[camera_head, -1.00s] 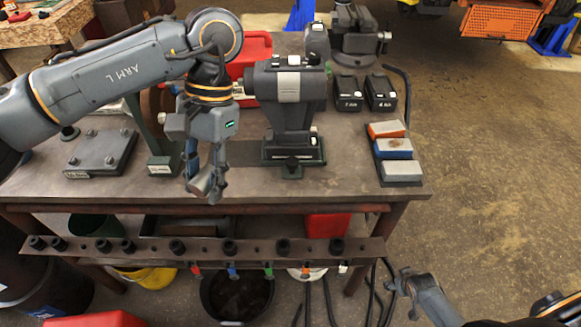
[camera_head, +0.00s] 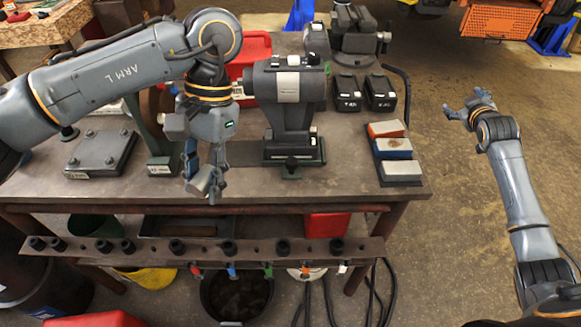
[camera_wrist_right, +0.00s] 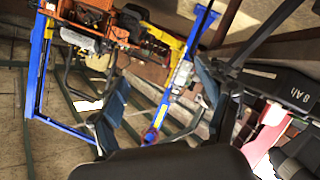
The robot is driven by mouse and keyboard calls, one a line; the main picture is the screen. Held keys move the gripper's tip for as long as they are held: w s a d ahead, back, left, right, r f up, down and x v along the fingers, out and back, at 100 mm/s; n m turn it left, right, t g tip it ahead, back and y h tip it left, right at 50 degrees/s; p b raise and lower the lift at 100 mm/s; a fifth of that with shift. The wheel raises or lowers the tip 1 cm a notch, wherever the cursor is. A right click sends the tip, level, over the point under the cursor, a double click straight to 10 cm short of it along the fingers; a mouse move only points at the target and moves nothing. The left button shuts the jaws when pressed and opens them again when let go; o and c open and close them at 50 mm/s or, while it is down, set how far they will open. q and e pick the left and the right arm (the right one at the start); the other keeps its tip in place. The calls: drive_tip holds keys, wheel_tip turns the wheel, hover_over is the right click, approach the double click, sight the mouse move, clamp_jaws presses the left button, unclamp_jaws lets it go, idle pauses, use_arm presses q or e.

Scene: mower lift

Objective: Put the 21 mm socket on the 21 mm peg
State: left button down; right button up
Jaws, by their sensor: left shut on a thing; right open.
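My left gripper (camera_head: 205,188) is shut on a small grey metallic cylinder (camera_head: 199,184), which looks like a socket. It is tilted and held above the front part of the bench top. Its size marking cannot be read. A rail (camera_head: 205,250) runs along the bench front, below the gripper, with several black sockets or pegs on it, such as one at the middle (camera_head: 228,247). I cannot tell which peg is the 21 mm one. My right gripper (camera_head: 466,106) is open and empty, over the floor right of the bench; its fingers also show in the right wrist view (camera_wrist_right: 160,110).
A bench grinder (camera_head: 290,95) stands mid-bench behind the left gripper. A plate with bolts (camera_head: 100,155) lies at the left. Coloured blocks (camera_head: 392,148) and two black battery packs (camera_head: 364,93) are at the right. The floor at the right is open.

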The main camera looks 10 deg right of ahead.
wheel_tip(320, 180, up, 26)
drive_tip(key=n+t, duration=0.2)
drive_tip(key=t, duration=0.2)
drive_tip(key=s+a+r+n+t+y, duration=0.25)
drive_tip(key=a+r, duration=0.25)
drive_tip(key=a, duration=0.3)
drive_tip(key=s+a+f+n+g+y, duration=0.15)
drive_tip(key=a+f+y, duration=0.25)
drive_tip(key=a, duration=0.5)
drive_tip(key=a+f+n+g+y, duration=0.25)
drive_tip(key=a+f+y, duration=0.2)
drive_tip(key=a, duration=0.45)
drive_tip(key=s+a+f+n+g+y, duration=0.1)
drive_tip(key=a+f+g+y, duration=0.15)
drive_tip(key=a+f, duration=0.4)
drive_tip(key=s+a+f+n+g+y, duration=0.15)
drive_tip(key=s+a+g+y, duration=0.3)
drive_tip(key=s+a, duration=0.55)
drive_tip(key=s+a+f+n+g+y, duration=0.15)
drive_tip(key=s+a+g+y, duration=0.35)
drive_tip(key=s+a, duration=0.5)
drive_tip(key=shift+g+h, duration=0.25)
drive_tip(key=shift+h, duration=0.35)
drive_tip(key=x, duration=0.9)
drive_tip(key=w+x, duration=0.1)
drive_tip(key=x, duration=0.3)
drive_tip(key=shift+w+a+f, duration=0.1)
drive_tip(key=shift+a+f, duration=0.1)
drive_tip(key=shift+f, duration=0.15)
